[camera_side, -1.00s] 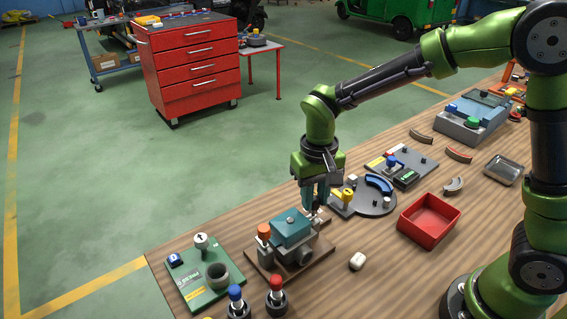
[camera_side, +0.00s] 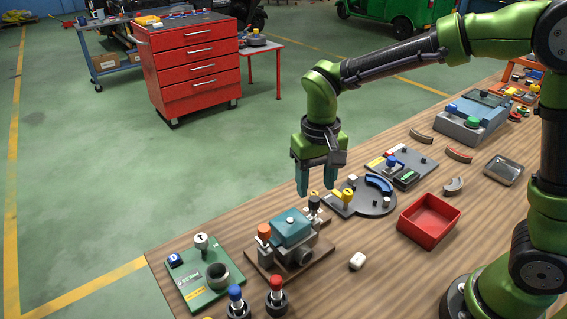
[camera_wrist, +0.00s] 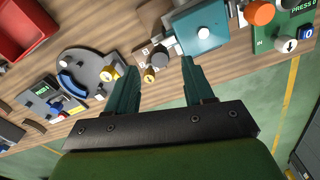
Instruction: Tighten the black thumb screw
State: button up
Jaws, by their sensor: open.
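The black thumb screw (camera_side: 314,204) stands upright at the right end of a grey fixture with a teal block (camera_side: 291,228) and an orange knob (camera_side: 264,233). It has a brass-coloured top. In the wrist view the black screw (camera_wrist: 160,58) shows just beyond and between the fingertips, beside the teal block (camera_wrist: 203,38). My gripper (camera_side: 317,193) is open and empty, just above the screw, one finger to each side. In the wrist view both teal fingers (camera_wrist: 160,72) are spread wide with nothing between them. Whether the screw is seated fully cannot be told.
A round dark plate (camera_side: 372,207) with a yellow knob and a blue arc lies close to the right. A green board (camera_side: 207,292) lies to the left. A red bin (camera_side: 428,222) and a small white piece (camera_side: 357,261) sit nearer the front.

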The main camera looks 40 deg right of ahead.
aim_at(315, 198)
notch_tip(315, 198, up, 13)
dwell(0.4)
